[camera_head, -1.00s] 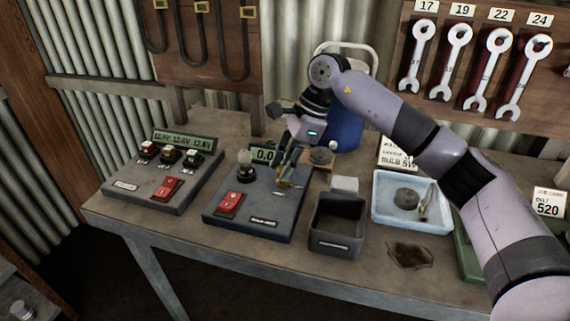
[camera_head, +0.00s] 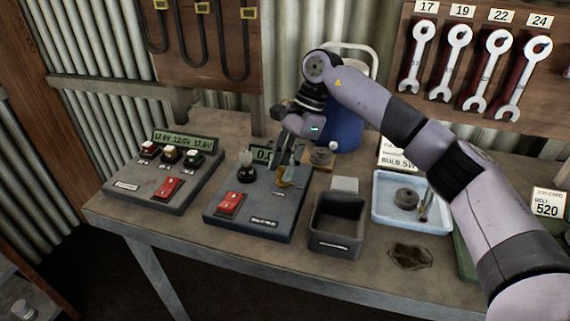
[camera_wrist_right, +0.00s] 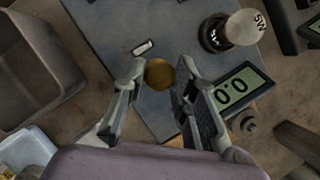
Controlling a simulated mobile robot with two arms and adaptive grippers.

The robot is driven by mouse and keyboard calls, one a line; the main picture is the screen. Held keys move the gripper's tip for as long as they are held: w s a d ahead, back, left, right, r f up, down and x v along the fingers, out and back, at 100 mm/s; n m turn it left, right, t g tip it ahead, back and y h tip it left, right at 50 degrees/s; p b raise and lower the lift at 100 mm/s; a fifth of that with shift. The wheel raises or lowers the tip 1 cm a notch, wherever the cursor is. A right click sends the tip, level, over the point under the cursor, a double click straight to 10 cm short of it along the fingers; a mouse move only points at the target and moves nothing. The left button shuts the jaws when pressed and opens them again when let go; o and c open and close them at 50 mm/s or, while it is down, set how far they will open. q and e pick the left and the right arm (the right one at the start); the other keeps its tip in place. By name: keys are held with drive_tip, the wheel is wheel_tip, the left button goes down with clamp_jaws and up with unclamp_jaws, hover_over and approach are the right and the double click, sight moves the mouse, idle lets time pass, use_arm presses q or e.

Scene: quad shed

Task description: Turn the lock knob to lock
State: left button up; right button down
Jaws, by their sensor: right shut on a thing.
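The lock knob is a small brass disc (camera_wrist_right: 159,74) on the grey box (camera_head: 224,212); in the head view it is a brass-coloured spot mostly covered by my fingers. My right gripper (camera_head: 286,178) reaches down to it from above. In the right wrist view the two fingertips (camera_wrist_right: 163,70) stand on either side of the brass disc, shut on it. A small silver plate (camera_wrist_right: 144,47) lies next to the knob. My left gripper is not in view.
The same box carries a bulb (camera_head: 245,161), a red switch (camera_head: 230,203) and a 0.0 display (camera_wrist_right: 240,88). Another panel (camera_head: 130,199) stands left. A dark open bin (camera_head: 337,240) and a blue tray (camera_head: 428,221) stand right. A blue container (camera_head: 343,135) stands behind.

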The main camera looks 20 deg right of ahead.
drive_tip(key=c, duration=1.3)
unclamp_jaws()
drive_tip(key=v, duration=1.2)
